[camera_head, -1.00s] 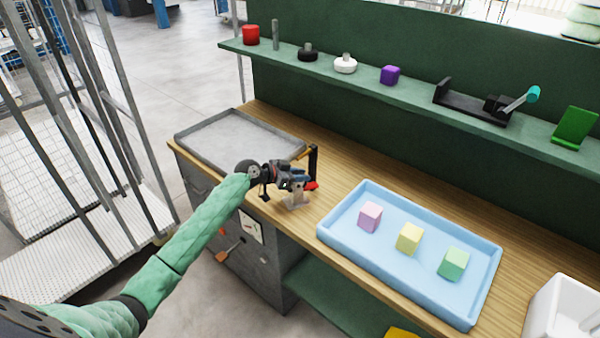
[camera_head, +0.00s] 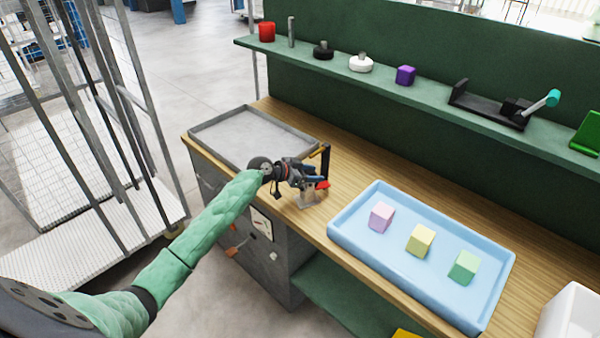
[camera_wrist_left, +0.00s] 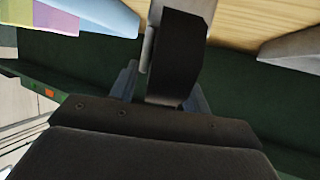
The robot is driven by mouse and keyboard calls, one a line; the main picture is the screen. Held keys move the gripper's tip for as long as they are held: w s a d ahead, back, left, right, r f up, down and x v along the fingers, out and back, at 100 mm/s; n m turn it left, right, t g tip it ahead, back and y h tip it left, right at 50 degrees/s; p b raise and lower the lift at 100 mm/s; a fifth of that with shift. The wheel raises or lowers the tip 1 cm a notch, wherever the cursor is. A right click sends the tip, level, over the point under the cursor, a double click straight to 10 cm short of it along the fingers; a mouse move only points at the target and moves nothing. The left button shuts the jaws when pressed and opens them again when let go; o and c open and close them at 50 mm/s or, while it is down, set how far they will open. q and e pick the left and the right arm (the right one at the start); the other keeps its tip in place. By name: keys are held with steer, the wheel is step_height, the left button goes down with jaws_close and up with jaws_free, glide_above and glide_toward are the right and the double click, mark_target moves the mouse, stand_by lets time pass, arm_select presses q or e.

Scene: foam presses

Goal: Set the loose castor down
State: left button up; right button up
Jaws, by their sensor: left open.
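I cannot pick out a castor with certainty. My left gripper (camera_head: 312,182) is open above the bench's front edge, between the grey tray and the blue tray. Close around it are a black upright with an orange bar (camera_head: 325,160), a small red piece (camera_head: 322,185) and a pale grey bracket-like piece (camera_head: 308,200); which of these are separate from the gripper is unclear. In the left wrist view, a dark curved piece (camera_wrist_left: 182,55) and a grey rod (camera_wrist_left: 149,45) show between the blue-grey fingers. My right gripper is not in view.
A blue tray (camera_head: 400,278) holds pink, yellow and green blocks. An empty grey tray (camera_head: 240,137) lies at the bench's left end. A green shelf (camera_head: 420,97) behind carries several small items. A wire cage trolley (camera_head: 90,240) stands at left, a white bin (camera_head: 572,315) at right.

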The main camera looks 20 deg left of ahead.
arm_select(q)
steer(key=shift+s+a+b, duration=0.3)
steer(key=shift+a+b, duration=0.05)
steer(key=shift+b, duration=0.05)
steer(key=b+v, duration=0.1)
steer(key=v, duration=0.1)
steer(key=shift+s+a+r, duration=0.1)
steer(key=shift+s+a, duration=0.05)
steer(key=shift+s, duration=0.05)
steer(key=b+v, duration=0.3)
steer(key=v, duration=0.5)
steer(key=shift+r, duration=0.45)
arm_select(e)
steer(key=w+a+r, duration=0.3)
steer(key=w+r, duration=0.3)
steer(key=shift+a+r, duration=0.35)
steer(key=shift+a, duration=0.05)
arm_select(q)
steer(key=shift+s+a, duration=0.15)
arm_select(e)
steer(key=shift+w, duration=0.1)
